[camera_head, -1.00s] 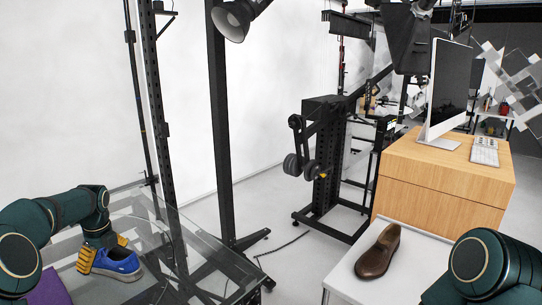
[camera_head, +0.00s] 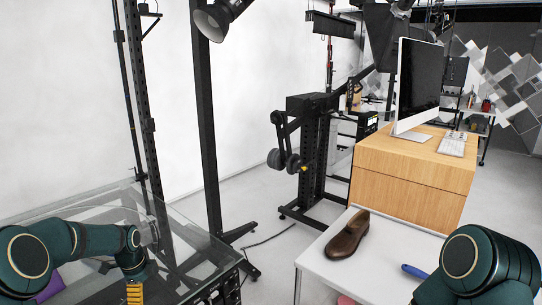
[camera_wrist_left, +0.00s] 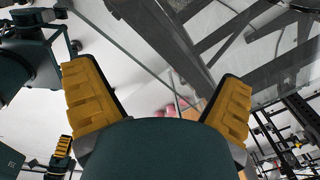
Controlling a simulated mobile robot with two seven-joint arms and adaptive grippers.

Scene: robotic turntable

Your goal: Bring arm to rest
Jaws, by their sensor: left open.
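My left arm comes in low at the left of the head view, over a glass-topped table (camera_head: 190,235). Its gripper (camera_head: 135,292) points down near the bottom edge, its tips cut off. In the left wrist view the yellow ridged fingers of this gripper (camera_wrist_left: 160,100) stand wide apart with nothing between them. My right arm (camera_head: 480,265) shows at the lower right of the head view, its gripper out of frame there. A yellow ridged pad (camera_wrist_left: 62,147) at the left of the wrist view may belong to the right gripper; its opening cannot be seen.
A brown shoe (camera_head: 347,235) lies on a white table (camera_head: 315,262), with a blue item (camera_head: 415,270) by my right arm. A wooden cabinet (camera_head: 415,165) carries a monitor (camera_head: 418,82). A black stand (camera_head: 310,155) is behind. A purple item (camera_head: 48,285) lies below my left arm.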

